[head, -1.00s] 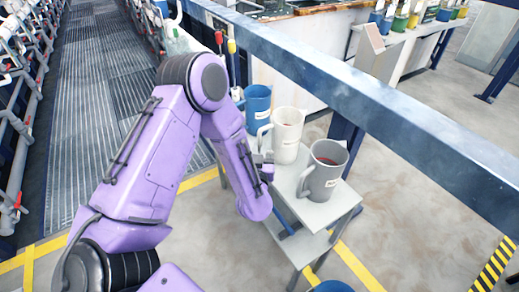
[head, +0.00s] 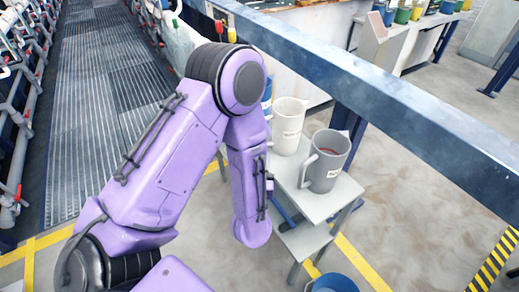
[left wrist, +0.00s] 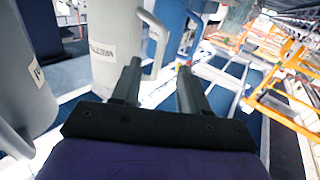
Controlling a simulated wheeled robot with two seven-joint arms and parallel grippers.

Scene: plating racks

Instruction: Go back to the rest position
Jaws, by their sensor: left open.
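My left arm, purple, comes in from the left in the head view and bends down beside a small grey stand (head: 335,200). In the head view its gripper is hidden behind the arm. In the left wrist view my left gripper (left wrist: 158,80) has two dark fingers apart with nothing between them. A white jug (left wrist: 105,50) is just left of the fingers, apart from or close to them; I cannot tell. A grey jug (left wrist: 22,95) is at the far left. My right gripper is not in view.
On the stand are a white jug (head: 289,125), a grey jug (head: 327,160) and a blue jug (head: 267,92), mostly hidden by my arm. A blue rail (head: 400,105) runs behind. A blue bucket (head: 335,282) stands on the floor in front. A grated walkway (head: 105,110) lies left.

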